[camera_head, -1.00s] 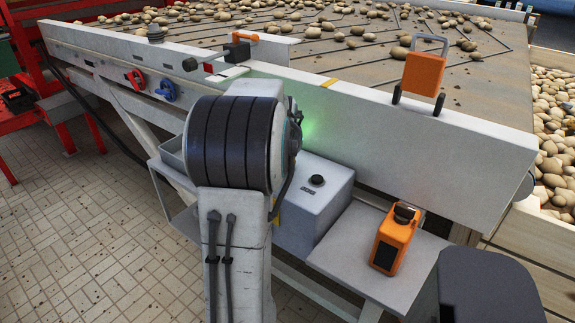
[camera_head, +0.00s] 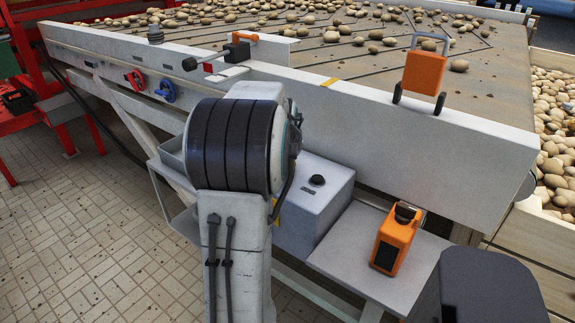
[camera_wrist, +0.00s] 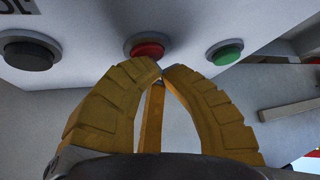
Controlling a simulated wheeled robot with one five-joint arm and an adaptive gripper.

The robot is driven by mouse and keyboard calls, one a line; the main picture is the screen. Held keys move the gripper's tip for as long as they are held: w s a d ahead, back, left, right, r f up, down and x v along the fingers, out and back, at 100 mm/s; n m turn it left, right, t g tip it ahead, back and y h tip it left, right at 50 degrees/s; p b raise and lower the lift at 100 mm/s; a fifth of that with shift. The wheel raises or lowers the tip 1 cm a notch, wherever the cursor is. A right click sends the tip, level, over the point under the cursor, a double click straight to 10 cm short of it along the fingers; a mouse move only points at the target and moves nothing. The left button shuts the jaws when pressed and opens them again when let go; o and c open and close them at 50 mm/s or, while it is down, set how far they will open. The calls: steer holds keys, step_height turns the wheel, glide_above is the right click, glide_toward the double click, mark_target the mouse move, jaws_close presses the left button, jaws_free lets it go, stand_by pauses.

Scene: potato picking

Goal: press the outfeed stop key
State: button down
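In the wrist view a light panel carries a red key (camera_wrist: 147,47) in the middle, a black key (camera_wrist: 30,51) at the left and a green key (camera_wrist: 225,53) at the right. A dark label at the panel's upper left is cut off. In the head view my arm hides the gripper and these keys.
A grey box with a black button (camera_head: 317,181) stands right of my arm. An orange handheld device (camera_head: 395,240) sits on the shelf (camera_head: 345,245). Red (camera_head: 135,79) and blue (camera_head: 166,91) knobs are on the machine's side. Potatoes lie on the belt (camera_head: 400,75) behind the white rail (camera_head: 440,135).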

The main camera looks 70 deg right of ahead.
steer(key=shift+r+p, duration=0.6)
steer(key=shift+r, duration=0.25)
steer(key=shift+r+p, duration=1.9)
steer(key=shift+r, duration=0.6)
